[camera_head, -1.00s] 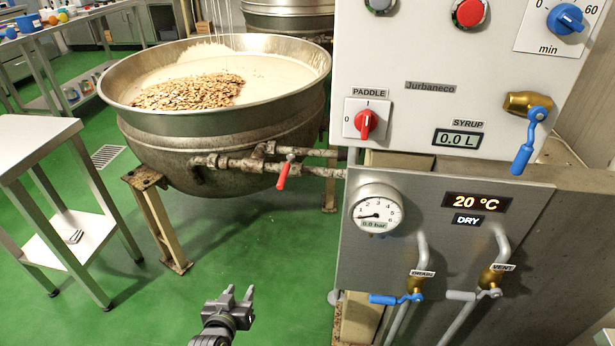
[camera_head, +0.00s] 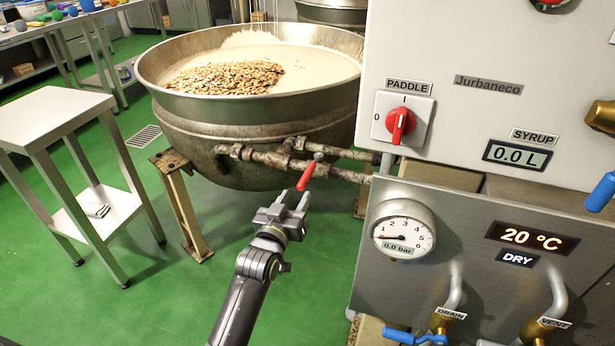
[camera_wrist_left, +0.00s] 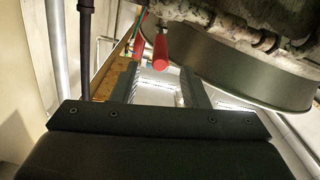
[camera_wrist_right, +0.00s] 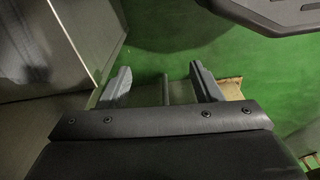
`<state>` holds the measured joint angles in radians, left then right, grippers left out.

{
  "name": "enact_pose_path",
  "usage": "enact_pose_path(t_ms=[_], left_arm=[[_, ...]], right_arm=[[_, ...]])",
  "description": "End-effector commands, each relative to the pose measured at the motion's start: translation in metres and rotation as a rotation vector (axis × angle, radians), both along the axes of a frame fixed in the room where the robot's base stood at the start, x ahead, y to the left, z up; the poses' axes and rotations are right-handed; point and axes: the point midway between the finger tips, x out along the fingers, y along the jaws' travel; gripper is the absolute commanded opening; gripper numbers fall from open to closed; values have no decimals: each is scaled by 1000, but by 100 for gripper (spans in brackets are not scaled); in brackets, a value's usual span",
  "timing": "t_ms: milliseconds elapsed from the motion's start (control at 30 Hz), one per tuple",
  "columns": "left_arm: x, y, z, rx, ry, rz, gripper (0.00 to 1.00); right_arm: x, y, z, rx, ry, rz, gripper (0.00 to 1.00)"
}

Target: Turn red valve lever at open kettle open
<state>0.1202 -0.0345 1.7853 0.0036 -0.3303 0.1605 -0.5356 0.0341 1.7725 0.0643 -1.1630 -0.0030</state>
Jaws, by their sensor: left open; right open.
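The open kettle (camera_head: 260,145) is a wide steel bowl holding a pale mass with a heap of nuts. A red valve lever (camera_head: 306,176) hangs down at a slant from the pipe at its front right. My left gripper (camera_head: 290,200) is open just below the lever. In the left wrist view the red lever (camera_wrist_left: 160,48) lies beyond the gap between the open fingers (camera_wrist_left: 160,85), and I cannot tell whether they touch it. My right gripper (camera_wrist_right: 158,82) is open and empty over the green floor in the right wrist view.
A control cabinet (camera_head: 470,70) and a lower panel with a gauge (camera_head: 402,231) and blue drain lever (camera_head: 412,338) stand at the right. A steel side table (camera_head: 50,110) is at the left. Rusty pipes (camera_head: 270,158) run beside the lever. Green floor between is clear.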

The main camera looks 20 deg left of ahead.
Motion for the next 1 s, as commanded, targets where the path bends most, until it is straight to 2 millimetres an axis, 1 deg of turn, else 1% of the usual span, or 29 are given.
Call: enact_pose_path(t_ms=[33,300,367,500,700,967,1000], left_arm=[[11,0,0,3,-2,-1,41],[59,-2,-1,3,0,-1,41],[68,-2,-1,2,0,0,41],[85,-3,-1,2,-1,-1,41],[95,-3,-1,1,0,0,41],[96,-3,0,0,1,0,41],[96,-3,0,0,1,0,38]], right_arm=[[0,1,2,2,0,-1,59],[2,6,26,18,-3,-5,59],[2,8,31,23,-2,-6,59],[4,9,36,28,-16,-6,59],[6,9,40,33,-26,-6,59],[6,9,41,32,-27,-6,59],[6,9,41,33,-27,-7,59]])
